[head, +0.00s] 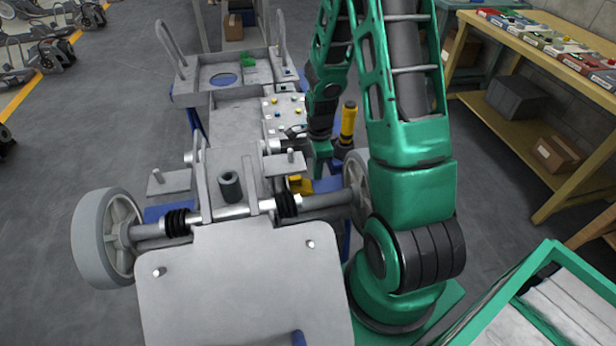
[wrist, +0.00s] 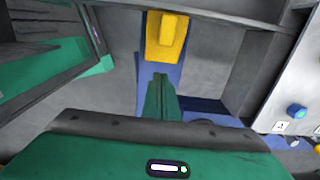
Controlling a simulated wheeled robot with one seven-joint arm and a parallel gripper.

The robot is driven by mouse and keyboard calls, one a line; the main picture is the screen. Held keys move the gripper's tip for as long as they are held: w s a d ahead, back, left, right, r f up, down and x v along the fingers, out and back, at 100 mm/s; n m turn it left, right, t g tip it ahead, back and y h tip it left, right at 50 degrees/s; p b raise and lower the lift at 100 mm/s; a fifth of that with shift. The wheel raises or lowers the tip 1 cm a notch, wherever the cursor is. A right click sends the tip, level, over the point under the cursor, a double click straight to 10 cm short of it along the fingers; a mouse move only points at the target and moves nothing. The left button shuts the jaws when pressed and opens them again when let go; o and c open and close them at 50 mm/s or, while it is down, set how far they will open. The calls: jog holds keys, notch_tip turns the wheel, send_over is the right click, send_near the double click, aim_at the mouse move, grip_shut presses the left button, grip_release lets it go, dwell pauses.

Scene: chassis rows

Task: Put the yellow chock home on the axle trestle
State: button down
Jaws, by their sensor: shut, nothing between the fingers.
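The yellow chock (wrist: 167,35) is a stepped block at the top middle of the wrist view. It sits on the blue axle trestle (wrist: 146,75). In the head view the chock (head: 299,185) is partly hidden behind the axle and a grey bracket, and the trestle (head: 328,184) shows blue beside it. My gripper (wrist: 160,76) is shut and empty. Its green fingers point towards the chock, over the blue trestle, and look apart from the chock. In the head view my gripper (head: 322,172) hangs just right of the chock. Whether the chock is fully seated cannot be told.
The grey axle (head: 240,211) and wheel (head: 358,180) stand close by. A yellow and black cylinder (head: 348,122) stands behind my gripper. A panel with coloured knobs (head: 284,105) lies to the left. A wooden bench (head: 540,45) is at the right.

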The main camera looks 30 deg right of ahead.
notch_tip(320, 180, up, 8)
jog(key=shift+r, duration=0.15)
dwell(0.5)
